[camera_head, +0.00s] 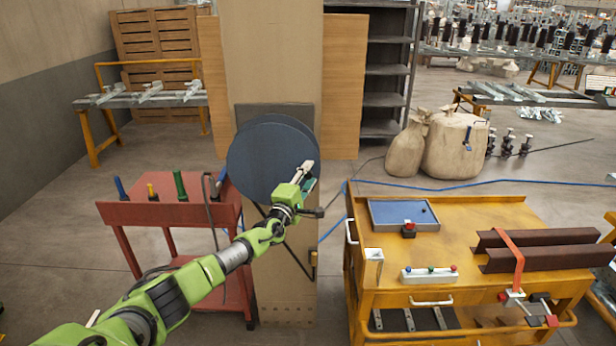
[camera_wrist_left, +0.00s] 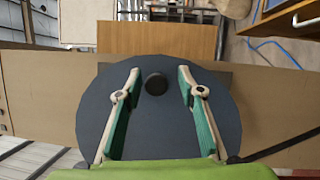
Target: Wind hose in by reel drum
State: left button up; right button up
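The reel drum (camera_head: 262,155) is a large dark blue-grey disc mounted on a tall tan board. My left gripper (camera_head: 307,175) is in front of the drum's right side. In the left wrist view the open fingers (camera_wrist_left: 158,75) stand wide apart against the drum face (camera_wrist_left: 155,125). A round dark knob (camera_wrist_left: 156,83) on the drum shows between the fingertips, with no finger visibly touching it. The blue hose (camera_head: 400,186) runs along the floor to the right of the board. My arm covers part of the drum's lower right. My right gripper is not in view.
A red cart (camera_head: 150,214) with several coloured handles stands left of the board. A yellow cart (camera_head: 460,208) with a blue tray, a button box and brown beams stands at the right. Sacks (camera_head: 455,145) sit behind it. Open floor lies at the far left.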

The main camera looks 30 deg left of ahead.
pick_arm(q)
jog(key=shift+s, duration=0.1)
jog(key=shift+s+d+f, duration=0.15)
jog(key=shift+s, duration=0.45)
jog(key=s+d, duration=0.1)
jog(key=s, duration=0.9)
jog(key=shift+s+d+f, duration=0.2)
jog(key=shift+d+f, duration=0.05)
jog(key=shift+f, duration=0.15)
